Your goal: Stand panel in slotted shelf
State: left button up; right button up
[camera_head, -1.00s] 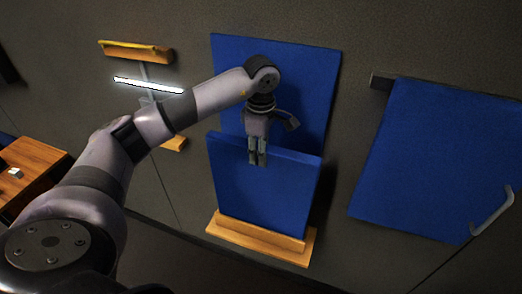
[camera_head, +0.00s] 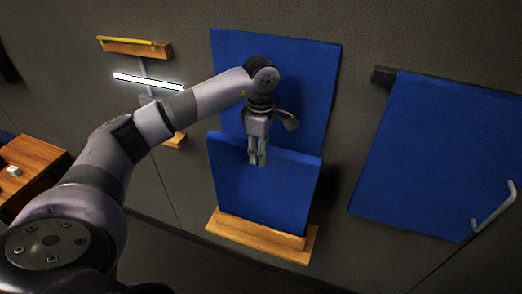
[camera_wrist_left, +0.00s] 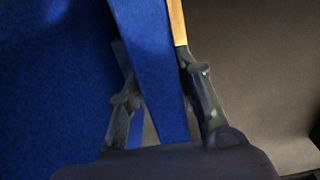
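A blue panel (camera_head: 262,195) stands nearly upright on a wooden slotted shelf (camera_head: 255,237), its lower edge at the wood. My left gripper (camera_head: 257,160) is at the panel's top edge and points down. In the left wrist view, the panel (camera_wrist_left: 152,60) runs between the two fingers (camera_wrist_left: 160,95), and their tips close against its two sides. The slot itself is hidden by the panel. My right gripper is not in view.
A larger blue board (camera_head: 285,65) is on the wall behind. Another blue board (camera_head: 440,155) with a grey handle (camera_head: 495,208) is at the right. A wooden ledge (camera_head: 135,47) and a bright lamp bar (camera_head: 148,81) are at upper left. A wooden table (camera_head: 30,165) is at far left.

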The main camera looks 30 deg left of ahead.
pick_arm(q)
jog(key=o, duration=0.4)
notch_tip(320, 180, up, 12)
dwell(0.7)
dwell(0.5)
